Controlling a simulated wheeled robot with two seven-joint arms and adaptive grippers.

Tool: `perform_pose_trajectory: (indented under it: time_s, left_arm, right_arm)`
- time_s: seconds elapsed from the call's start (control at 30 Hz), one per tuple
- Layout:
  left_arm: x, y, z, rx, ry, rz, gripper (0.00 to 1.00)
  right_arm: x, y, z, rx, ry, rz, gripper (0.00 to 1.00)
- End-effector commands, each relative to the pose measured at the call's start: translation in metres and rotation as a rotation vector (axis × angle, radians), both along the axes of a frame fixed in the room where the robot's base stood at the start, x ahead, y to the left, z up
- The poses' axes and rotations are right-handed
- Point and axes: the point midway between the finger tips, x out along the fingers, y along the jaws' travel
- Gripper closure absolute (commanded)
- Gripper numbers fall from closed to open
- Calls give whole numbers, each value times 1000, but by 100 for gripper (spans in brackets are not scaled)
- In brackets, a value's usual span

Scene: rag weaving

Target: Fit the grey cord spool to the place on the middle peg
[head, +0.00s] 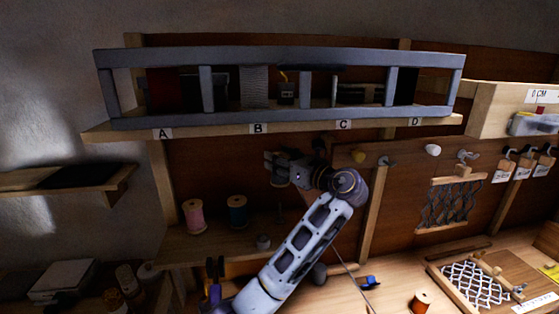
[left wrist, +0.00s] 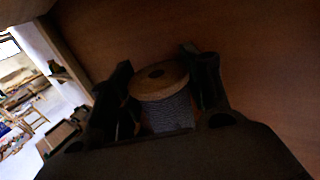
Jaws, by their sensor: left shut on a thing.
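The grey cord spool (left wrist: 166,105), with a pale wooden end, sits between the two fingers of my left gripper (left wrist: 160,95) in the left wrist view. The gripper is shut on it. In the head view, my left gripper (head: 283,168) is raised below the long upper shelf; the spool is too dark and covered there to make out clearly. A pink spool (head: 194,216) and a blue spool (head: 237,211) stand on the lower shelf. A thin upright peg (head: 280,214) shows bare to their right; I cannot tell whether it is the middle one.
The upper shelf (head: 300,125), labelled A to D, runs just above my left gripper. The lower shelf (head: 205,248) has a small pale knob (head: 263,242). An orange spool (head: 421,302) and a netting frame (head: 475,284) lie on the table. Pegs line the back panel at right.

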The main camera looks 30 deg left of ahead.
Motion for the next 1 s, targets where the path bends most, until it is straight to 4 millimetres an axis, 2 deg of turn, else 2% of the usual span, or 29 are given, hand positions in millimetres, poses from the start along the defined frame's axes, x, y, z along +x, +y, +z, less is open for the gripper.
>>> perform_pose_trajectory:
  time_s: [0.37,0.77,1.0]
  left_arm:
    - [0,0,-4,-2,1,-1,76]
    - [0,0,-30,-2,2,-1,76]
    - [0,0,-46,-2,2,-1,76]
  right_arm:
    - [-1,-3,-1,-4,2,0,60]
    - [-2,9,-6,9,2,-2,60]
    - [-2,8,-9,9,2,-1,60]
